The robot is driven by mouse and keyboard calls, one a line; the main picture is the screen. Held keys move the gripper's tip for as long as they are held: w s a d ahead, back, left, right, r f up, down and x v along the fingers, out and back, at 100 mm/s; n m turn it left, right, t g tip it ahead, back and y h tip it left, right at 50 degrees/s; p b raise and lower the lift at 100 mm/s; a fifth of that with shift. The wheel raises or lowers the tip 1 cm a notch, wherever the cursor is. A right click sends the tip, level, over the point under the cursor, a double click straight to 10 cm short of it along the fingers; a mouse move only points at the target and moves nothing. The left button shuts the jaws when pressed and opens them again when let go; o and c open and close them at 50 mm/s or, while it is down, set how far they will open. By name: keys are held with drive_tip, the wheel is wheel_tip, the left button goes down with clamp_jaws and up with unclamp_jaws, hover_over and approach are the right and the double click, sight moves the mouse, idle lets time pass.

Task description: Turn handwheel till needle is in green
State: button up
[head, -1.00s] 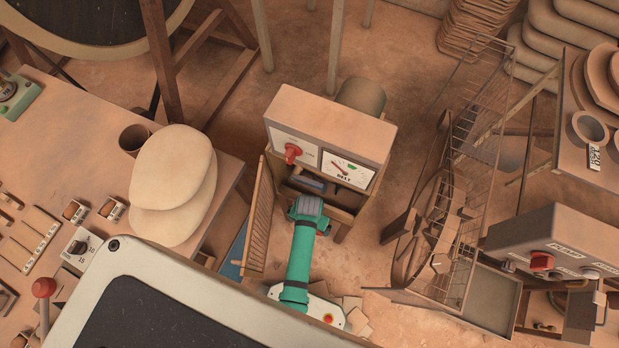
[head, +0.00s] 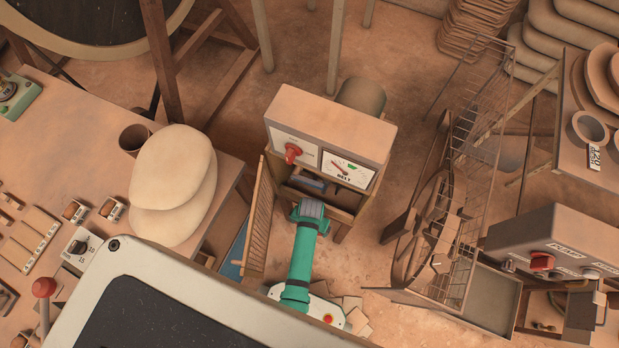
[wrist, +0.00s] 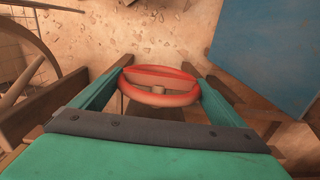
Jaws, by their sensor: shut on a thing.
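The red handwheel (wrist: 160,87) shows in the wrist view, its rim between the two teal fingers of my gripper (wrist: 158,74). The gripper is shut on the wheel. In the head view my wrist reaches into the front of the beige machine (head: 331,127); the wheel and fingertips are hidden there. The gauge (head: 347,169), marked BELT, is on the machine's upper front panel. It has a white face, a red needle and a small green zone. The needle seems to point up and left, left of the green, but it is too small to be sure.
A red knob (head: 292,153) sits left of the gauge. An open slatted door (head: 257,218) stands close left of my arm. A workbench (head: 85,130) with pale sacks is at left. A wire rack and large spoked wheel (head: 432,225) stand to the right, with floor between.

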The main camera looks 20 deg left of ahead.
drive_tip(key=y, duration=0.1)
drive_tip(key=d+y, duration=0.1)
drive_tip(key=y, duration=0.1)
drive_tip(key=shift+f, duration=0.1)
drive_tip(key=y, duration=0.4)
drive_tip(key=shift+d+f+y, duration=0.3)
drive_tip(key=shift+d, duration=0.1)
drive_tip(key=y, duration=0.3)
drive_tip(key=f+y, duration=0.1)
drive_tip(key=shift+s+d+y, duration=0.1)
drive_tip(key=shift+d+y, duration=0.2)
drive_tip(key=shift+d, duration=0.1)
drive_tip(key=shift+o, duration=0.9)
drive_tip(key=shift+d+f+t+y, duration=0.3)
drive_tip(key=shift+f+y, duration=0.3)
drive_tip(key=shift+y, duration=0.4)
drive_tip(key=shift+a+r+y, duration=0.1)
drive_tip(key=shift+a+y, duration=0.05)
drive_tip(key=shift+y, duration=0.15)
drive_tip(key=shift+r, duration=0.15)
drive_tip(key=shift+c, duration=0.9)
drive_tip(key=shift+a, duration=0.1)
